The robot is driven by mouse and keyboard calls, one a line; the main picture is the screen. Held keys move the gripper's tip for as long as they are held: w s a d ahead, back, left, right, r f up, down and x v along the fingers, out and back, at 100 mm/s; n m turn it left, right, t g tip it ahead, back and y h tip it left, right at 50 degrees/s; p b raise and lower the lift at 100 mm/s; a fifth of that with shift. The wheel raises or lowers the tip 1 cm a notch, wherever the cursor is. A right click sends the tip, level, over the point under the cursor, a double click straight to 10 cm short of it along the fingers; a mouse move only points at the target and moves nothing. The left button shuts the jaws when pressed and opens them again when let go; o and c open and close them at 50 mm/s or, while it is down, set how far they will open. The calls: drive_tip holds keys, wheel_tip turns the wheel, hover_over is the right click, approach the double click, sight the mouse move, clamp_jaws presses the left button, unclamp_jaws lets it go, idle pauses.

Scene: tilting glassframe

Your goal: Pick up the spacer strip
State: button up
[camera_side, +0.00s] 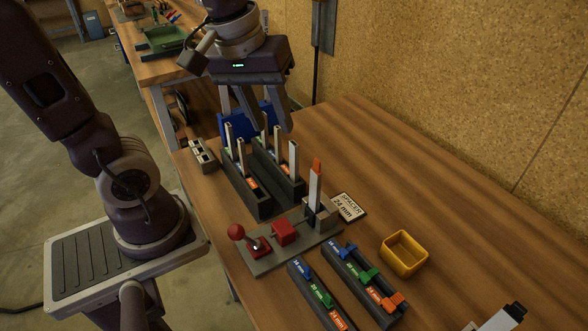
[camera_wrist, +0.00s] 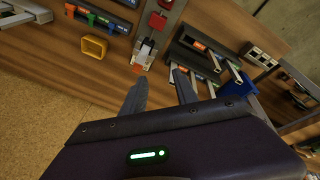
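Several pale upright strips stand in two dark racks, such as a strip in the near-right slot (camera_side: 293,160) beside an orange label. Another pale strip with an orange top (camera_side: 316,185) stands upright in the grey clamp fixture (camera_side: 322,214); its orange end also shows in the wrist view (camera_wrist: 137,68). A card reading "SPACER 24 mm" (camera_side: 348,207) lies beside the fixture. My gripper (camera_side: 268,122) is above the far end of the racks, its fingers apart and empty; it also shows in the wrist view (camera_wrist: 158,90). The fingers partly hide the rear strips.
A red-knobbed lever (camera_side: 237,232) and red block (camera_side: 284,232) are on the fixture base. Two label trays (camera_side: 364,284) and a yellow bin (camera_side: 403,254) are in front. A blue bin (camera_side: 236,124) is behind the racks.

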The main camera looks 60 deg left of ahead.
sight(294, 161)
drive_tip(key=w+a+f+n+g, duration=0.1)
drive_tip(key=w+a+f+n, duration=0.1)
drive_tip(key=f, duration=0.3)
drive_tip(key=w+a+f+n+g, duration=0.1)
drive_tip(key=w+a+f+n, duration=0.1)
drive_tip(key=f, duration=0.4)
drive_tip(key=w+a+f+n+g, duration=0.1)
drive_tip(key=w+a+f+n, duration=0.1)
drive_tip(key=w+f+n, duration=0.2)
wheel_tip(294, 161, down, 2)
drive_tip(key=shift+w+f+n, duration=0.1)
drive_tip(key=shift+n, duration=1)
clamp_jaws()
